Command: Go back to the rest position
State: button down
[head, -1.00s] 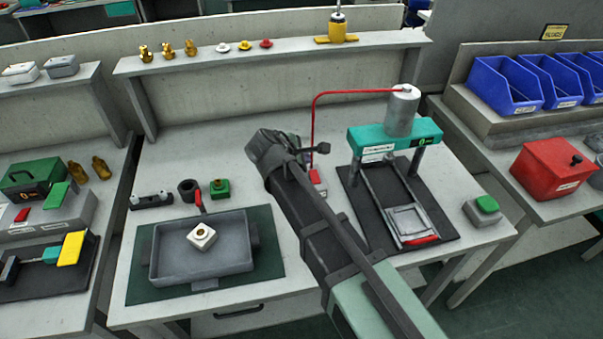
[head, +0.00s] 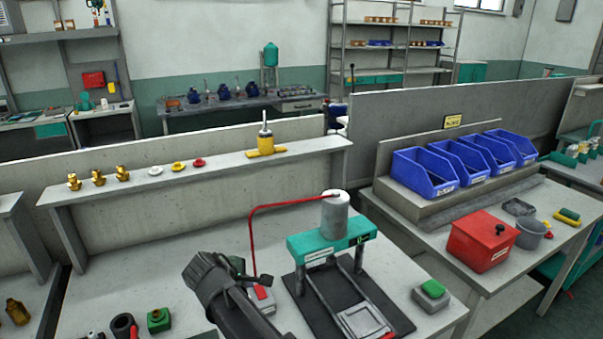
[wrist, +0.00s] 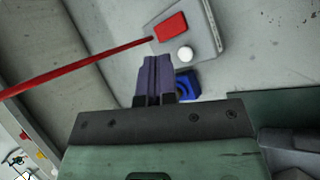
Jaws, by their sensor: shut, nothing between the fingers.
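My gripper (wrist: 157,62) shows in the wrist view with its two dark fingers together and nothing between them. It hangs over the grey worktop, near a grey plate with a red block (wrist: 172,26) and a white knob (wrist: 185,54). A small blue part (wrist: 187,84) lies beside the fingers, partly hidden. In the head view my dark wrist rises from the bottom edge, left of the teal press (head: 330,243), and the fingers cannot be made out there.
A red hose (head: 252,235) arches from the press cylinder (head: 335,215) to the worktop close by my wrist. A shelf (head: 215,168) with brass fittings and a yellow-based pump (head: 265,146) stands behind. Blue bins (head: 425,172) and a red box (head: 483,241) stand at right.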

jog(key=s+d+m+g+y+p, duration=0.1)
jog(key=s+d+m, duration=0.4)
jog(key=d, duration=1.2)
jog(key=s+d+f+m+g+y+p, duration=0.1)
jog(key=s+d+m+g, duration=0.5)
jog(key=d+m, duration=0.7)
jog(key=d+y, duration=0.1)
jog(key=d, duration=0.4)
jog(key=shift+d+f+m+y+p, duration=0.15)
jog(key=shift+d+m+y+p, duration=0.05)
jog(key=shift+m+y+p, duration=0.2)
jog(key=shift+w, duration=0.1)
